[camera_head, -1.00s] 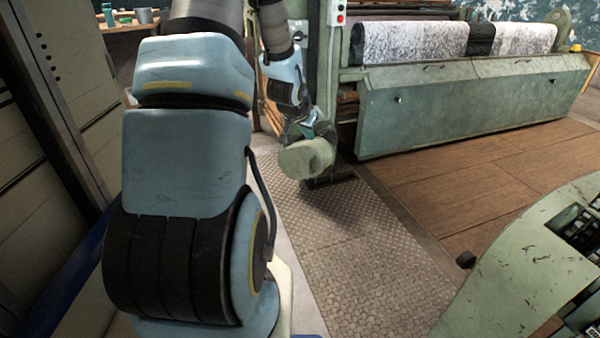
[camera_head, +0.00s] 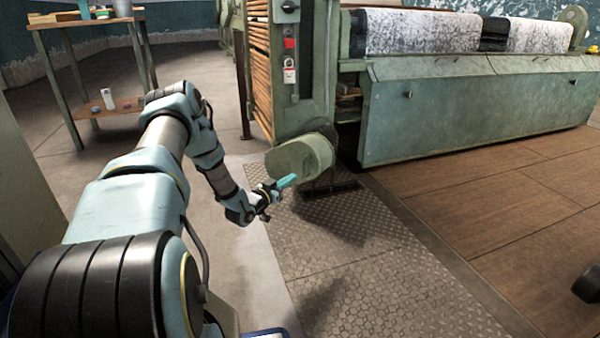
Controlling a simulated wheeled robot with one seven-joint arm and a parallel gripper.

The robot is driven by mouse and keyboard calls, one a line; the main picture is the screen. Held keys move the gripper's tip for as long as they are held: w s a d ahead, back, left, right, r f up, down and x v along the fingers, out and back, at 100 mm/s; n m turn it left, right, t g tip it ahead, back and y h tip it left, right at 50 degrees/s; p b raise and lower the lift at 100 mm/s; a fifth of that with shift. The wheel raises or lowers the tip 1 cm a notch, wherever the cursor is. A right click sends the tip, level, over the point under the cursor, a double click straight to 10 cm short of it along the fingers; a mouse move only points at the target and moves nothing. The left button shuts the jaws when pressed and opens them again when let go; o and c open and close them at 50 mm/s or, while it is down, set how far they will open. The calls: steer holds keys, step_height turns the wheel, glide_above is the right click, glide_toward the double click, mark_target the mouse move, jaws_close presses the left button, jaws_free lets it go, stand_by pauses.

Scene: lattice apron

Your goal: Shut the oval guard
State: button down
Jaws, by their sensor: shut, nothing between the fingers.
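The oval guard (camera_head: 300,156) is a pale green rounded cover low on the end post of the green machine, near the picture's middle. Its broad face is towards me, and its rounded right end shows some depth. I cannot tell how far it stands off the post. My gripper (camera_head: 291,180) is shut and empty, with teal fingers pointing up and right. In the picture the fingertips overlap the guard's lower edge. I cannot tell whether they touch it. What lies behind the guard is hidden.
The machine's long green front panel (camera_head: 470,115) stands to the right. A patterned metal floor plate (camera_head: 375,270) lies clear in front. A shelf table (camera_head: 85,20) stands at the back left.

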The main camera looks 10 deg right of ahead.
steer(key=b, duration=0.5)
glide_toward(318, 160)
steer(key=x, duration=0.5)
steer(key=shift+w+f, duration=0.1)
steer(key=shift+w, duration=0.2)
steer(key=shift+x, duration=0.75)
steer(key=shift+d, duration=0.1)
